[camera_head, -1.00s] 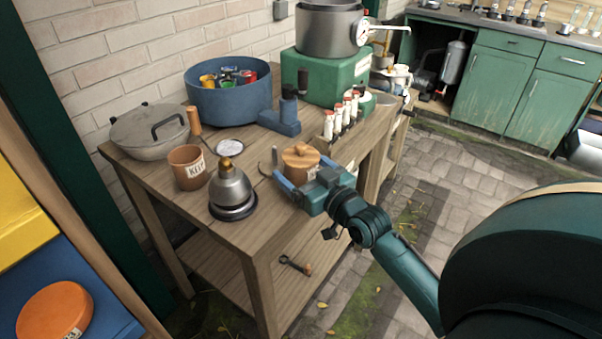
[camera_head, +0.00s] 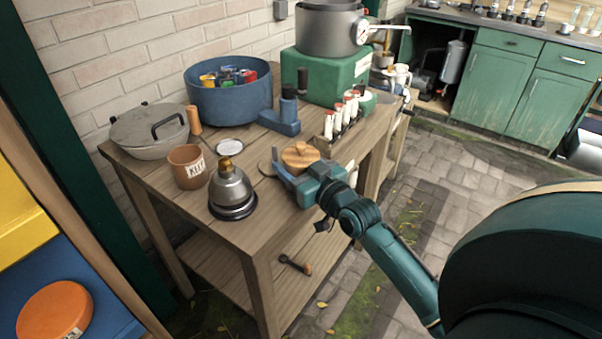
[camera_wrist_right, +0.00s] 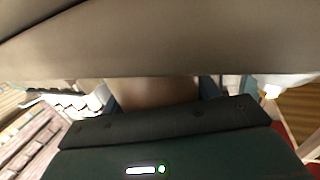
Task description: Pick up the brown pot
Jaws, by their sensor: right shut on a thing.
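The brown pot (camera_head: 299,156) with its round, knobbed wooden lid is at the front right of the wooden table in the head view. My right gripper (camera_head: 304,176) is shut on it from the near side, and the gripper hides most of its body. I cannot tell whether its base touches the tabletop. In the right wrist view a brown surface (camera_wrist_right: 155,92) shows between the fingers, and a large grey-brown shape fills the top. My left gripper is not in view.
On the wooden table (camera_head: 262,225), a metal bell-shaped thing (camera_head: 230,188) and a labelled brown cup (camera_head: 187,168) stand left of the pot. A blue tub (camera_head: 228,102) and a lidded grey pot (camera_head: 148,130) stand farther back.

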